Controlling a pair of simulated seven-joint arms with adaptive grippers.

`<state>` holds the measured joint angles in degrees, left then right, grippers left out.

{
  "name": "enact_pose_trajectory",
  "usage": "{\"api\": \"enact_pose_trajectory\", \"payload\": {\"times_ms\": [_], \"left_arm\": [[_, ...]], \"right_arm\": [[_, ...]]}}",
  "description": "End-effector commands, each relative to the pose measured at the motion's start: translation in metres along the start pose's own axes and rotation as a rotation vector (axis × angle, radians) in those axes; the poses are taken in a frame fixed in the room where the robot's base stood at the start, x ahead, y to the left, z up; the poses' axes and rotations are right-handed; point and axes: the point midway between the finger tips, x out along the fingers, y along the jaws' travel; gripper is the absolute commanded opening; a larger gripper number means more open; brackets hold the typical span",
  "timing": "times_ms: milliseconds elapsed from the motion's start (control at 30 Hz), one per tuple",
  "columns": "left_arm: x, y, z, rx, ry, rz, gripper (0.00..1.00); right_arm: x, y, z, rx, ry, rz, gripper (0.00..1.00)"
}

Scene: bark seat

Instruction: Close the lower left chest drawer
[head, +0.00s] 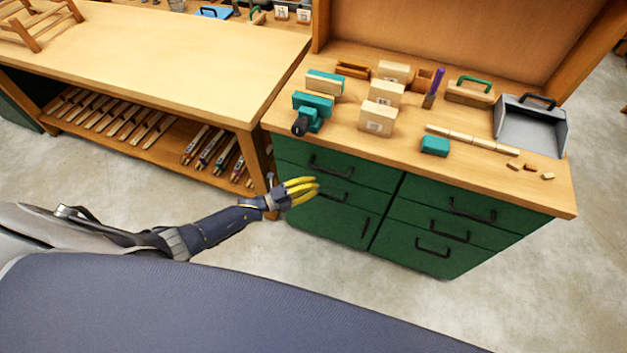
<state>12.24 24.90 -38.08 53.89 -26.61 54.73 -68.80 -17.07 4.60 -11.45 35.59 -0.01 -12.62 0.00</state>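The green chest (385,237) stands on the right under a wooden worktop. The left fronts look about flush; a small gap at the lower drawer cannot be ruled out. My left gripper (303,190), with yellow fingers, is in front of the lower drawer's left part and hides it. Contact cannot be told, nor whether the fingers are open or shut. My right gripper is out of view.
A wooden table (160,60) with a slatted lower shelf stands left of the chest. Wooden and teal blocks and a grey dustpan (530,125) lie on the worktop (470,165). The concrete floor (330,270) before the chest is clear.

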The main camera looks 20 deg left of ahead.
Motion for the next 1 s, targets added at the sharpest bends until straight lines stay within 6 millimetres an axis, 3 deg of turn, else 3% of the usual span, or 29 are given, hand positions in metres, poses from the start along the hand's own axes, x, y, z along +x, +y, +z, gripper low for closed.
{"api": "enact_pose_trajectory", "payload": {"times_ms": [67, 300, 500, 700, 1000], "left_arm": [[-0.009, 0.001, -0.014, -0.002, 0.009, 0.002, 0.0], [-0.056, 0.001, -0.011, -0.002, 0.007, 0.003, 0.0], [-0.085, 0.001, -0.01, -0.001, 0.007, 0.002, 0.0], [-0.1, 0.001, -0.011, -0.001, 0.007, 0.002, 0.0], [-0.106, 0.007, -0.007, -0.067, -0.006, 0.028, 0.0]], "right_arm": [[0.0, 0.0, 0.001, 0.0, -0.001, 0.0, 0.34], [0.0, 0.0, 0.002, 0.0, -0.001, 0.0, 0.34], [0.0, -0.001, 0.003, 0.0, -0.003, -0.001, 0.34], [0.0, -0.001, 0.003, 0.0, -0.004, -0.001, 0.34], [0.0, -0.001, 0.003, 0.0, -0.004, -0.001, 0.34]]}}
